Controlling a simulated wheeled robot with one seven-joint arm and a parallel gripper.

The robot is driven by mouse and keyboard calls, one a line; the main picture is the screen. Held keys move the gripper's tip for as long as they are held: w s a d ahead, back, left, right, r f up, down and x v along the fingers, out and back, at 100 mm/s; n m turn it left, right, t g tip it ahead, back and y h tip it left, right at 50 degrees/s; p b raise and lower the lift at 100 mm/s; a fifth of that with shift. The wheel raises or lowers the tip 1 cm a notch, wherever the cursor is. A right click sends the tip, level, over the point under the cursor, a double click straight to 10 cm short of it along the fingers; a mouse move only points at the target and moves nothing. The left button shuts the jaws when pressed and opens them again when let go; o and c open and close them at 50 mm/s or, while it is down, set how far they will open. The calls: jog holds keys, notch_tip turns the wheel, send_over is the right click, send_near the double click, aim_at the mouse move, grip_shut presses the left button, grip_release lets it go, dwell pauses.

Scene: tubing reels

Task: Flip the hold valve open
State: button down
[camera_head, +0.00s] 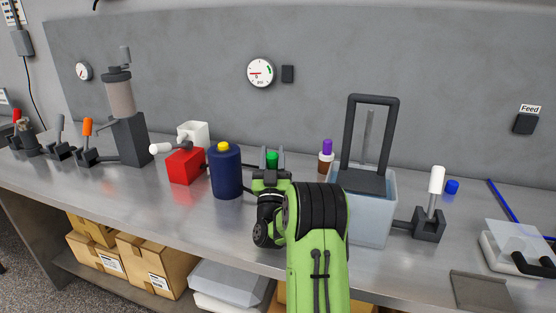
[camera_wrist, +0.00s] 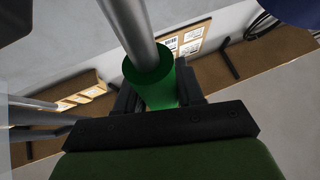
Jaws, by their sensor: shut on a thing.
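A green handle (camera_head: 272,157) on a metal rod stands near the middle of the bench, just beyond my gripper (camera_head: 271,177). The wrist view shows the green handle (camera_wrist: 152,86) between the two dark fingers, with the rod running up out of it. My gripper is shut on this handle. The handle's base is hidden by my arm in the head view. Other levers have a white handle (camera_head: 437,180), an orange handle (camera_head: 87,126) and a grey handle (camera_head: 59,127). I see no readable label naming the hold valve.
A dark blue bottle (camera_head: 226,172) and a red block (camera_head: 185,166) stand left of my gripper. A clear tank (camera_head: 376,216) with a black frame stands close on the right. A brown bottle with a purple cap (camera_head: 326,158) is behind. The bench front (camera_head: 130,202) is clear.

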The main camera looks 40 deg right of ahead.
aim_at(272, 166)
jog(key=c, duration=0.8)
grip_release()
jog(key=v, duration=0.3)
jog(key=shift+s+a+f+b, duration=0.15)
jog(key=shift+a+f+b, duration=0.05)
jog(key=shift+a+b, duration=0.1)
jog(key=shift+s+a+r+b, duration=0.15)
jog(key=shift+s+a+b, duration=0.9)
jog(key=shift+s+a, duration=3)
